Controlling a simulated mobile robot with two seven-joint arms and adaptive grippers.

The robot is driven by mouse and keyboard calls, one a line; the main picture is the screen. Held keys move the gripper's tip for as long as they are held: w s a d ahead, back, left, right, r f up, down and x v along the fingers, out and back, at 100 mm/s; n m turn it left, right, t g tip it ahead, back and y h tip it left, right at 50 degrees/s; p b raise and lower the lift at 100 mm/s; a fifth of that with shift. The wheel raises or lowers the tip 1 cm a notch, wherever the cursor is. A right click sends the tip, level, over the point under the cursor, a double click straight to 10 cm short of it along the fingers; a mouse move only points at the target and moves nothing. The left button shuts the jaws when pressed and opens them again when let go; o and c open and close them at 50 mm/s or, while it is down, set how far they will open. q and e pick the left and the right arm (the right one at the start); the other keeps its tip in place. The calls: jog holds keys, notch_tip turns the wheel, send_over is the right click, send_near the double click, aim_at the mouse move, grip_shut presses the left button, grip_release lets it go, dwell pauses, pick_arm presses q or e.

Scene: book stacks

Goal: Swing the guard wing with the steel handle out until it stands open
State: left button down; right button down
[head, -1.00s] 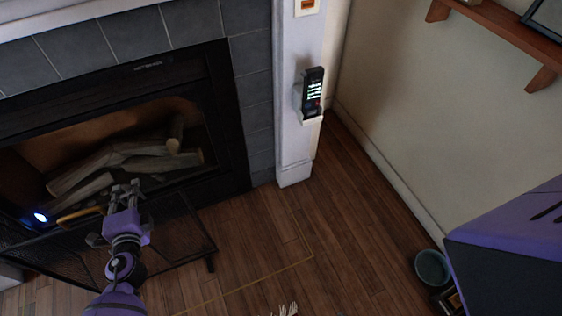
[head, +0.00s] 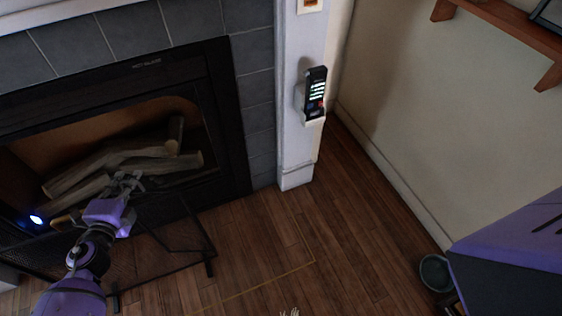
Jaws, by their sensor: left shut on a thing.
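The black mesh fire guard (head: 160,262) stands on the floor before the fireplace. Its right end has a dark foot near the hearth's right side. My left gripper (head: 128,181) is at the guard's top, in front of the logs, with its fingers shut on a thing. That thing looks to be the steel handle, but the fingers hide most of it. A brass-coloured handle (head: 64,219) shows left of the gripper, partly behind my left arm. My arm hides part of the mesh.
Logs (head: 130,163) lie in the fireplace behind the guard. A white post (head: 297,150) with a handset (head: 315,92) stands right of it. A yellow line (head: 268,288) marks the floor in front. The wooden floor there is mostly clear. A bowl (head: 435,272) sits at right.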

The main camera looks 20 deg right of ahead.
pick_arm(q)
jog(key=shift+w+d+m+g+h, duration=0.2)
jog(key=shift+w+m+g+h, duration=0.1)
jog(key=shift+w+m+h, duration=0.15)
jog(key=shift+s, duration=0.1)
pick_arm(e)
jog(key=shift+f, duration=0.2)
pick_arm(q)
jog(key=c, duration=2.2)
grip_release()
jog(key=v, duration=1.2)
pick_arm(e)
jog(key=shift+w+a, duration=0.1)
jog(key=shift+w, duration=0.6)
